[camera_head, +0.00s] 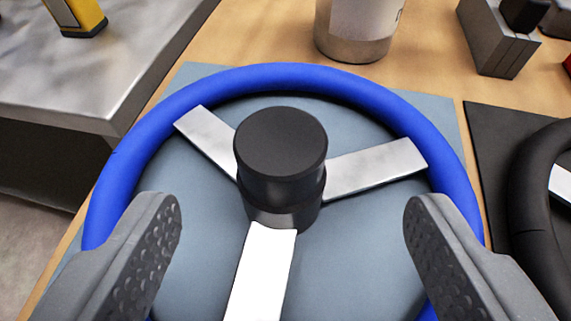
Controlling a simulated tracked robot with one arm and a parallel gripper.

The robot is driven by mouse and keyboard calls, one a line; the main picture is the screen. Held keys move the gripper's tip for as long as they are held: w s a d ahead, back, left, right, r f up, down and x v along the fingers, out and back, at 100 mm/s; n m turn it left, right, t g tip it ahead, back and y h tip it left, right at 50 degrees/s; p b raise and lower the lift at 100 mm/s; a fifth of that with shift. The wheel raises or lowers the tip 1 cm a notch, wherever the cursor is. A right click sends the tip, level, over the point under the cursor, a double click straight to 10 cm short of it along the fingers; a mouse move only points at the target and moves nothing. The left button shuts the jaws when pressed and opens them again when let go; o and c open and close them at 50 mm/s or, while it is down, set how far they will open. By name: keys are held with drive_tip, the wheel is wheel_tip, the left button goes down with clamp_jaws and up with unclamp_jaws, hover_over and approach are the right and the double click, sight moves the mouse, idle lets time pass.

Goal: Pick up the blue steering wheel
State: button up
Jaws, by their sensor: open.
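The blue steering wheel (290,78) fills the middle of the view. It has silver spokes (378,166) and a black cylindrical hub (281,150). It lies over a grey-blue mat (350,240), and its near part is cut off by the lower picture edge. My gripper (290,222) is open, with one grey padded finger at the left and one at the right. The fingers stand apart over the near left and near right of the wheel and hide parts of its rim. The hub is between and beyond the fingertips, and nothing is held. I cannot tell whether the fingers touch the rim.
A black steering wheel (535,200) lies on a dark mat (490,135) at the right. A metal canister (355,35) and a grey block (497,40) stand on the wooden surface (270,35) behind. A grey slab (100,85) with a yellow object (75,15) is at the left.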

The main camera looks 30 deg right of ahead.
sight(281, 152)
drive_tip(key=shift+x, duration=1.55)
drive_tip(key=shift+a+b+x, duration=0.15)
drive_tip(key=shift+b+x, duration=0.35)
drive_tip(key=shift+x, duration=0.8)
drive_tip(key=shift+a+b+x, duration=0.1)
drive_tip(key=shift+b+x, duration=0.4)
drive_tip(key=shift+x, duration=0.85)
drive_tip(key=shift+f, duration=0.1)
clamp_jaws()
